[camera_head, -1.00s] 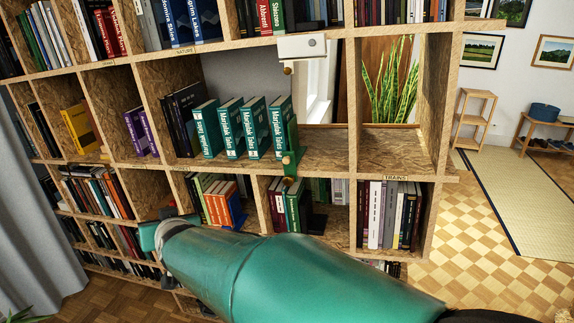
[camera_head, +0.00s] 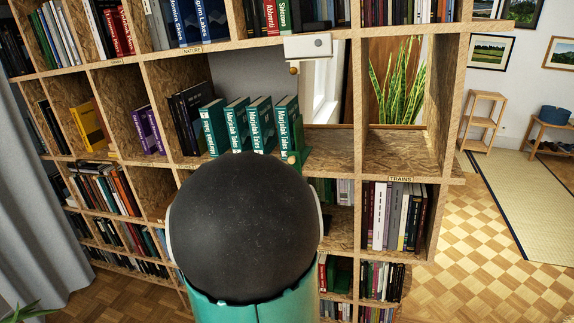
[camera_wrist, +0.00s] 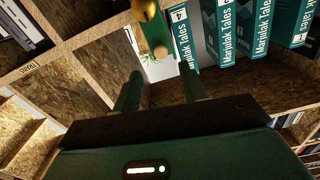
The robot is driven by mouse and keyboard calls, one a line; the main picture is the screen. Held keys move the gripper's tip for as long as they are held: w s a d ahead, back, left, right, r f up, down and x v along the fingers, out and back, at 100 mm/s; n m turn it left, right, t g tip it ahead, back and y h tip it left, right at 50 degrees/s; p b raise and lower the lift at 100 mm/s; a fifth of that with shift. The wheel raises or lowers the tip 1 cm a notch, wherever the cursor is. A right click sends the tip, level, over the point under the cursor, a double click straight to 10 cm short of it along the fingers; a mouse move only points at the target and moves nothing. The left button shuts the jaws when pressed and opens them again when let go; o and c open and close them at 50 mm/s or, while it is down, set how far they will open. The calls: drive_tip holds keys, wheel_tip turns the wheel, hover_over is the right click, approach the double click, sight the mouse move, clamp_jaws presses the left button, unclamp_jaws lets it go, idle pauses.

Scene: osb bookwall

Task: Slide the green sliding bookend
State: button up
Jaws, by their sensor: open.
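The green sliding bookend (camera_head: 298,142) stands upright at the right end of a row of teal Marjulak Tales books (camera_head: 261,125) on a middle shelf. Its lower part is hidden behind my arm in the head view. In the wrist view the bookend (camera_wrist: 152,32) shows at the top with a brass knob, beside the teal books (camera_wrist: 225,35). My gripper (camera_wrist: 160,73) is open and empty, its two green fingers pointing towards the bookend and apart from it. The head view hides the gripper behind the black joint of my arm.
The shelf board (camera_head: 335,150) right of the bookend is bare up to an upright divider. A compartment marked TRAINS (camera_head: 401,179) lies at the right, with books (camera_head: 392,215) below it. A white box (camera_head: 308,47) hangs at the shelf above.

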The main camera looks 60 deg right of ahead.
drive_tip(key=w+d, duration=0.1)
drive_tip(key=d, duration=0.5)
drive_tip(key=shift+d, duration=0.35)
drive_tip(key=shift+c, duration=0.3)
